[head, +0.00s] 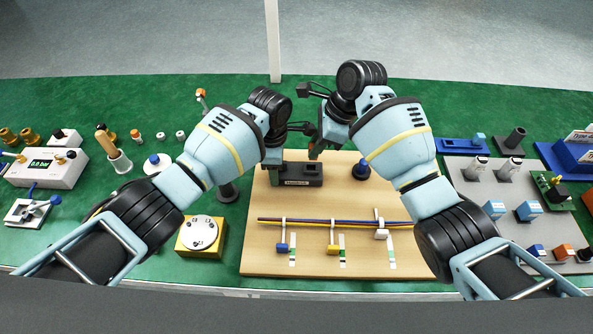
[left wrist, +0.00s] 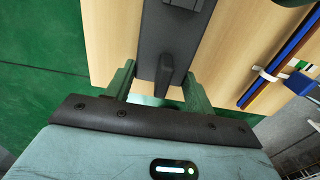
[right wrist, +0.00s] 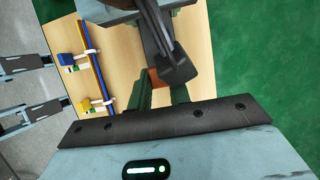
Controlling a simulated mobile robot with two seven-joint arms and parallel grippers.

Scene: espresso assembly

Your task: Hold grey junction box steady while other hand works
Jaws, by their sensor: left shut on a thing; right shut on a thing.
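The grey junction box (head: 302,182) lies on the wooden board near its back left, with a small label on its front. In the left wrist view its dark grey body (left wrist: 178,40) runs away from me, with a raised bar near my end. My left gripper (left wrist: 160,80) is shut on the box, its green fingers on either side of that end. My right gripper (head: 318,146) is above the box's right part. It is shut on a small orange-brown piece (right wrist: 159,78), partly hidden behind a dark part in the right wrist view.
Blue, yellow and dark cables (head: 335,221) run across the board's front through several clips. A blue knob-like part (head: 361,170) stands right of the box. A yellow block with a white disc (head: 201,235) is left of the board. Grey trays and loose parts fill the right side.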

